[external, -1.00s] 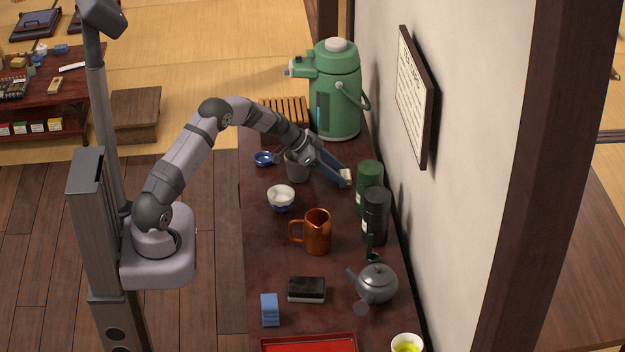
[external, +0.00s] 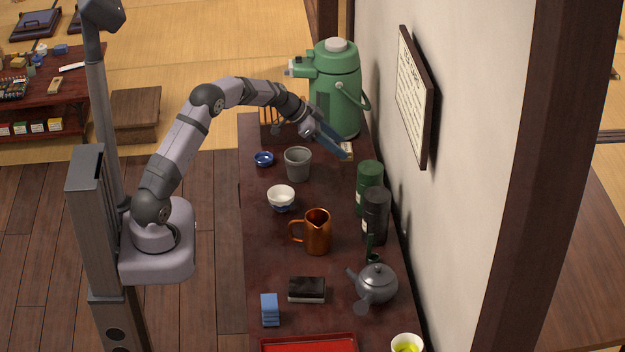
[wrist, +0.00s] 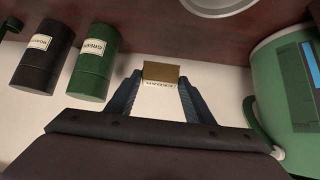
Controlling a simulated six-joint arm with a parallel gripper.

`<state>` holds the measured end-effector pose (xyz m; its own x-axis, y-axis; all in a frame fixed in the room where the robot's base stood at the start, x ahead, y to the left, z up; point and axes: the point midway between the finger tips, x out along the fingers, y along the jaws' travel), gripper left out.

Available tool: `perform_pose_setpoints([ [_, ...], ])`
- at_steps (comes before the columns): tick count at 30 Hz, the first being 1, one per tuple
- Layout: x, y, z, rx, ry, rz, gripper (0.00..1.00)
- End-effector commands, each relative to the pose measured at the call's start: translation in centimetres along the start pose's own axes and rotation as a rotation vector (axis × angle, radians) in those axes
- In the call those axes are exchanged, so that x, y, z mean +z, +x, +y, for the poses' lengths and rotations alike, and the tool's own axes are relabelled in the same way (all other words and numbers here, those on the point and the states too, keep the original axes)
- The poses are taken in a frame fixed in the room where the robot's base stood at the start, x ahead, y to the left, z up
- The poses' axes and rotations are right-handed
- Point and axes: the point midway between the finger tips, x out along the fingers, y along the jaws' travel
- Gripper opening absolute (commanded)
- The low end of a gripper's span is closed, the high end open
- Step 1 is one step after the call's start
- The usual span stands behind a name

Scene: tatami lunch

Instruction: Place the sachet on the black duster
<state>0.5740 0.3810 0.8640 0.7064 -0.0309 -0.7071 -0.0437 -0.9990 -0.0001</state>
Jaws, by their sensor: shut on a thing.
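My gripper (external: 345,152) is shut on the sachet (external: 347,146), a small cream packet with a tan end, and holds it above the back right of the dark table, in front of the green flask. In the wrist view the sachet (wrist: 160,95) sits between the two blue fingers (wrist: 160,88), with its printed cream face and tan edge showing. The black duster (external: 307,284), a block with a black top and pale lower side, lies on the table's near part, well away from my gripper. The wrist view does not show it.
Green canister (external: 369,180) and black canister (external: 376,215) stand along the wall side. The copper jug (external: 318,234), white bowl (external: 281,196) and grey cup (external: 298,164) stand mid-table. The teapot (external: 376,284), blue block (external: 270,310) and red tray (external: 308,344) surround the duster.

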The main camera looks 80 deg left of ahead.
Motion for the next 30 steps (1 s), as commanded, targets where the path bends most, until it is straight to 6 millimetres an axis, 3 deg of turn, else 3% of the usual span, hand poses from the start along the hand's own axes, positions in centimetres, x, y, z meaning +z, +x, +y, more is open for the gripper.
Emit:
perform_pose_setpoints([
  [8, -1.2, -1.1, 0.0, -0.001, 0.003, 0.003, 0.27],
  [21, -7.0, -6.9, 0.0, -0.002, 0.003, 0.003, 0.27],
  [30, -7.0, -5.6, 6.6, 0.145, 0.141, -0.001, 0.27],
])
